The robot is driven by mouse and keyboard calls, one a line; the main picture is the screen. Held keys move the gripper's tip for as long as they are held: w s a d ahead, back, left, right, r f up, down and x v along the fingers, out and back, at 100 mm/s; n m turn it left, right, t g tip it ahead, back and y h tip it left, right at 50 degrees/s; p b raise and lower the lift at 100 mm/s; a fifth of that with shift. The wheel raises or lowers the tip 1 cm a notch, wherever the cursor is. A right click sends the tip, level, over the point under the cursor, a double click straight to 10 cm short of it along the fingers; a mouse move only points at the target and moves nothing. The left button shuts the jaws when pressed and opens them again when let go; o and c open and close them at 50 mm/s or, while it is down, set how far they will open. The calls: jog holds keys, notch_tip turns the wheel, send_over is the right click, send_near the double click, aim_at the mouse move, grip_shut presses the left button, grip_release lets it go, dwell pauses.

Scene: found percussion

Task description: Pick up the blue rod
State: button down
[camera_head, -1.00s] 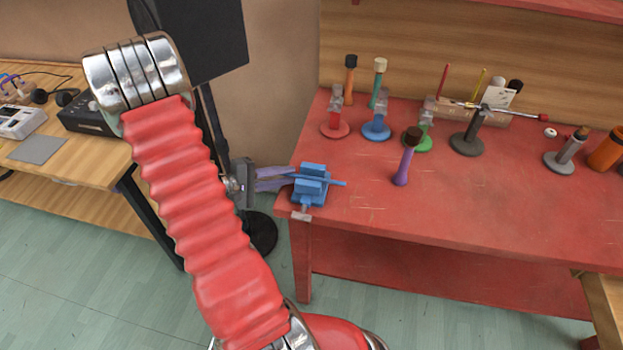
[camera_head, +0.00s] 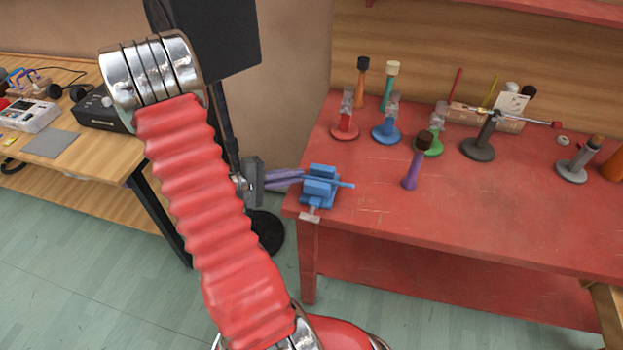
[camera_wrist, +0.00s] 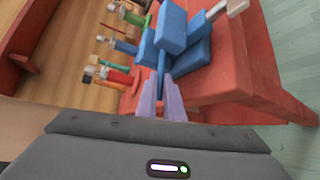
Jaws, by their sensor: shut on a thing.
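The blue rod (camera_head: 346,185) lies in the blue vise (camera_head: 320,188) at the left front corner of the red workbench. Its far end sticks out to the right of the vise. My gripper (camera_head: 302,178) has reached the vise from the left, with its purple fingers almost level. In the wrist view my gripper (camera_wrist: 161,92) has its fingertips close together around the near end of the blue rod (camera_wrist: 161,72), just in front of the vise (camera_wrist: 178,35). The fingers hide part of that end.
A purple upright stick with a dark top (camera_head: 416,165) stands right of the vise on the red workbench (camera_head: 480,215). Several coloured stands line the back. A dark post and panel (camera_head: 215,35) are behind my arm. A wooden desk (camera_head: 80,150) is at left.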

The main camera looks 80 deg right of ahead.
jog(key=shift+a+r, duration=0.2)
jog(key=shift+r, duration=0.35)
notch_tip(320, 180, up, 6)
jog(key=w+a, duration=0.2)
jog(key=a, duration=1.7)
jog(key=shift+a, duration=0.25)
jog(key=shift+f, duration=0.1)
